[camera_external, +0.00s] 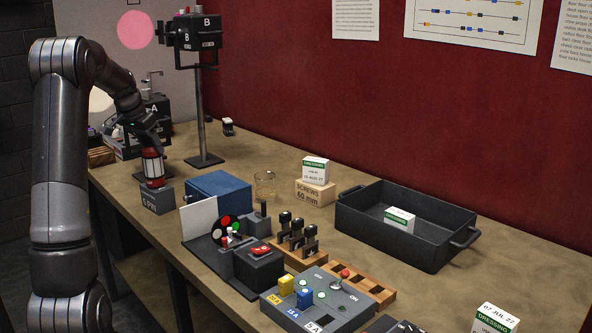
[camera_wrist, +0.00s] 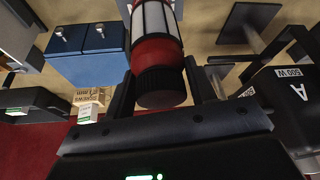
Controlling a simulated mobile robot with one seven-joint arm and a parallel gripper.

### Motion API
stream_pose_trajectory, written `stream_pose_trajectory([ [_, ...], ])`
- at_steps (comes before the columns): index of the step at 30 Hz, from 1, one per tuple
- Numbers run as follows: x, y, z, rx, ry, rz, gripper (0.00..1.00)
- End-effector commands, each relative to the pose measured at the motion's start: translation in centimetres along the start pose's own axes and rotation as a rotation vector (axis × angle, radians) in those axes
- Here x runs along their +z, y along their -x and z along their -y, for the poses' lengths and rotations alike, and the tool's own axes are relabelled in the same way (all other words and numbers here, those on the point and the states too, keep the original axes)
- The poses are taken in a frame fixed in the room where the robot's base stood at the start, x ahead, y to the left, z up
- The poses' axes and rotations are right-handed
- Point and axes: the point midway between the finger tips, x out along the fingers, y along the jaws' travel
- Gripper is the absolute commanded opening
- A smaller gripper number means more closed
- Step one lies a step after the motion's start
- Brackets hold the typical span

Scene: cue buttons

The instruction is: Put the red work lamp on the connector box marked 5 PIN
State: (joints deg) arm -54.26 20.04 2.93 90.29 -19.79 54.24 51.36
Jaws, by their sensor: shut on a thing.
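The red work lamp (camera_external: 153,168), with a white lantern part, stands upright on top of the grey connector box marked 5 PIN (camera_external: 158,200) at the left of the table. My gripper (camera_external: 148,143) is above the lamp, its fingers around the lamp's top. In the wrist view the lamp (camera_wrist: 157,50) shows its red body and dark ribbed end between my gripper's fingers (camera_wrist: 160,85). The fingers are shut on it. The exact contact between lamp base and box top is too small to tell.
A blue box (camera_external: 219,190) stands right of the connector box. A black lamp on a stand marked B (camera_external: 197,40) rises behind, with a device marked A (camera_external: 150,110) near my gripper. A black tray (camera_external: 440,237) and a switch panel (camera_external: 320,300) lie farther right.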

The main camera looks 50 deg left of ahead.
Motion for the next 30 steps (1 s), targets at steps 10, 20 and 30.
stream_pose_trajectory([
  [10, 0.1, -0.2, 0.0, 0.0, 0.0, 0.0, 0.68],
  [20, 0.0, 0.0, 0.0, 0.0, -0.001, 0.0, 0.72],
  [30, -0.1, 5.9, 0.0, -0.003, -0.002, -0.002, 0.72],
])
